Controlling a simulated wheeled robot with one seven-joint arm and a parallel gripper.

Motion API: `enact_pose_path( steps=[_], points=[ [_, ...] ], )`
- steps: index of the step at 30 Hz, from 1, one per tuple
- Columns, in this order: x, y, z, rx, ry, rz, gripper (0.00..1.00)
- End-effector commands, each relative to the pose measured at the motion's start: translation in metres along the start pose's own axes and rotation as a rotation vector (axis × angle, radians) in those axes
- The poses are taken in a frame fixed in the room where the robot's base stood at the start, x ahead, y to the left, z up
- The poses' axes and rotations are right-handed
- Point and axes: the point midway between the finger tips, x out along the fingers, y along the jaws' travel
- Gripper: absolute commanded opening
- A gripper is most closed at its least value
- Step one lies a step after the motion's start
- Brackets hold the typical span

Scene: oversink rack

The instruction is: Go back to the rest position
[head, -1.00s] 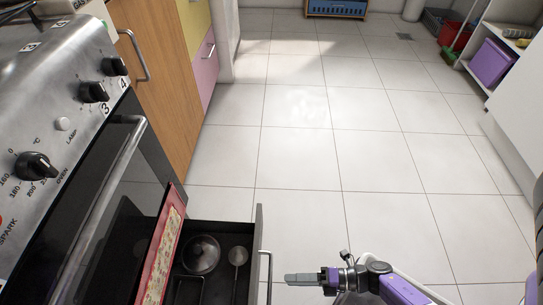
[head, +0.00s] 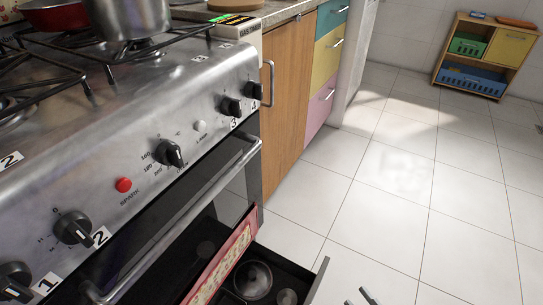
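The oven drawer (head: 321,279) below the stove stands pulled out at the bottom of the view. A round lidded pot (head: 253,281) and another small round item (head: 287,297) lie in it.
The steel stove (head: 130,110) with knobs and an oven door handle (head: 190,215) fills the left. A pot (head: 125,18) sits on top. Wooden and coloured cabinets (head: 288,100) follow. Tiled floor (head: 400,200) is open at right, with a low shelf (head: 485,55) at the back.

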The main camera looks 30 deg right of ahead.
Motion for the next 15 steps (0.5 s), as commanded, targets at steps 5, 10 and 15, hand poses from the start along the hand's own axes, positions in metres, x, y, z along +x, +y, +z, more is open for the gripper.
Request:
enact_pose_path(
  steps=[5, 10, 15],
  points=[
    [-0.037, 0.014, -0.07, 0.354, -0.061, 0.005, 0.34],
    [-0.064, 0.021, -0.123, 0.593, -0.107, -0.009, 0.34],
    [-0.084, 0.028, -0.161, 0.711, -0.129, -0.023, 0.34]
  ],
)
